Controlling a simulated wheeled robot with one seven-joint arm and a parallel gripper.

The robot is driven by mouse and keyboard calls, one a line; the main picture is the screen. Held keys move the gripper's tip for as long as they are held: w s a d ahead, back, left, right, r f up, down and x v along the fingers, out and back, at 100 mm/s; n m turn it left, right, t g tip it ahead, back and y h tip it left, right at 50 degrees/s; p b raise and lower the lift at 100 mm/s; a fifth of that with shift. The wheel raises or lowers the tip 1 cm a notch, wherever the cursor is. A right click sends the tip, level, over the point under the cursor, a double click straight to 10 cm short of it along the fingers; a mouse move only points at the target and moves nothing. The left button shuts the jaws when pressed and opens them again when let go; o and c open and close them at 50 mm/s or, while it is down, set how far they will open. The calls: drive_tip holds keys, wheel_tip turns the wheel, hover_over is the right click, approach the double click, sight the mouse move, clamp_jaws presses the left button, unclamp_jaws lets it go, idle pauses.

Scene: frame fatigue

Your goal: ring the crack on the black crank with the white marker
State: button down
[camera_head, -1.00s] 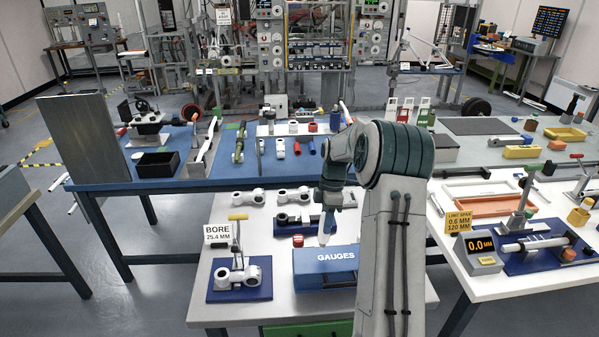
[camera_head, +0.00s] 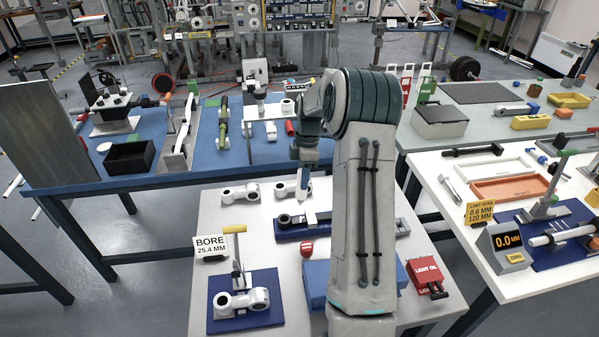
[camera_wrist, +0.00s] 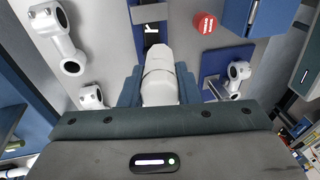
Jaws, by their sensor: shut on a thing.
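My gripper (camera_head: 305,165) is shut on a white marker (camera_head: 303,183), which points down over the near table. In the wrist view, the marker (camera_wrist: 160,82) sits between the two fingers. The marker appears above the crank, but contact cannot be made out. No crack can be made out.
Two pale cranks (camera_head: 240,193) lie behind the base. A red round piece (camera_head: 307,249), a blue box (camera_head: 317,280) and a red box (camera_head: 425,272) are in front. A pale part stands on a blue mat (camera_head: 272,313) beside the BORE sign (camera_head: 210,247).

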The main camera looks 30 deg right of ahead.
sight(304, 194)
drive_tip(key=shift+s+d+f+b, duration=0.1)
drive_tip(key=shift+f+b, duration=0.35)
drive_tip(key=shift+f, duration=0.35)
drive_tip(key=shift+f+b, duration=1.2)
drive_tip(key=shift+f, duration=0.8)
drive_tip(key=shift+f+b, duration=0.4)
drive_tip(key=shift+f, duration=0.25)
drive_tip(key=shift+r+p, duration=2.3)
drive_tip(key=shift+r, duration=1.3)
drive_tip(key=shift+f, duration=0.1)
